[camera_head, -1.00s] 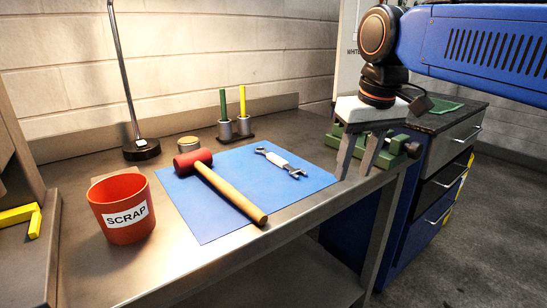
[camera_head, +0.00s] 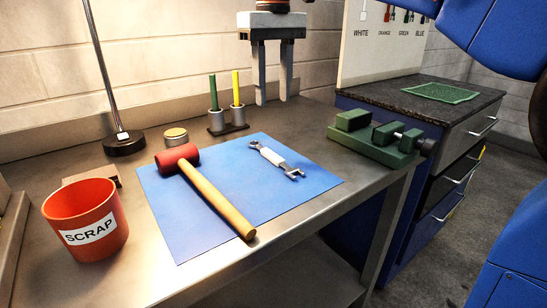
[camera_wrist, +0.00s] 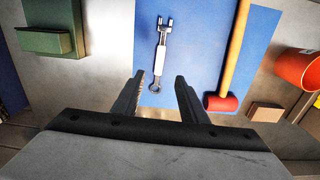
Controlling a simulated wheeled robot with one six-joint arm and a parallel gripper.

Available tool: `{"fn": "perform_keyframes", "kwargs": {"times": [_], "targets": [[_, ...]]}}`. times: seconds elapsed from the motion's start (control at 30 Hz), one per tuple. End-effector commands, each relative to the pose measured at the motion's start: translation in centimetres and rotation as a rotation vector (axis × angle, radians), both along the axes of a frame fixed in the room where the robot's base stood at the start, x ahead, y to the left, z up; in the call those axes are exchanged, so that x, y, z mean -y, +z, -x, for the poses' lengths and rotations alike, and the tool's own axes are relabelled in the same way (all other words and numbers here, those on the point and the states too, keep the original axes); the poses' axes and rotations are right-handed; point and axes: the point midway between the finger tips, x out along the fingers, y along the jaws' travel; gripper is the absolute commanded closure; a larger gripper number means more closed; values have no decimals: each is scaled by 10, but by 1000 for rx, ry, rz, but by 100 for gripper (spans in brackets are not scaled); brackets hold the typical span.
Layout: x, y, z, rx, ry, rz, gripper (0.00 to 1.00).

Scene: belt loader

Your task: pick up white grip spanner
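The white grip spanner (camera_head: 272,157) lies flat on the blue mat (camera_head: 230,205), at the mat's right side. My gripper (camera_head: 273,100) is open and empty. It hangs above the back of the bench, fingers pointing down, higher than the spanner and apart from it. The fingers also show in the wrist view (camera_wrist: 166,80).
A red-headed mallet (camera_head: 215,198) lies on the mat left of the spanner. A green vise (camera_head: 378,140) stands at the bench's right end. A holder (camera_head: 227,125) with green and yellow sticks stands behind the mat. The red SCRAP bin (camera_head: 88,222) and a lamp (camera_head: 122,142) are at the left.

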Motion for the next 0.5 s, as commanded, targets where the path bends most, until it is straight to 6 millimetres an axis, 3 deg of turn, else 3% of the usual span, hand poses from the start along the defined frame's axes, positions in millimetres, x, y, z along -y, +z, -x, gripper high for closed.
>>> {"fn": "perform_keyframes", "kwargs": {"times": [0.3, 0.5], "targets": [[1, -57, 1, -2, -1, 1, 61], [1, -82, 0, 0, -1, 0, 61]]}}
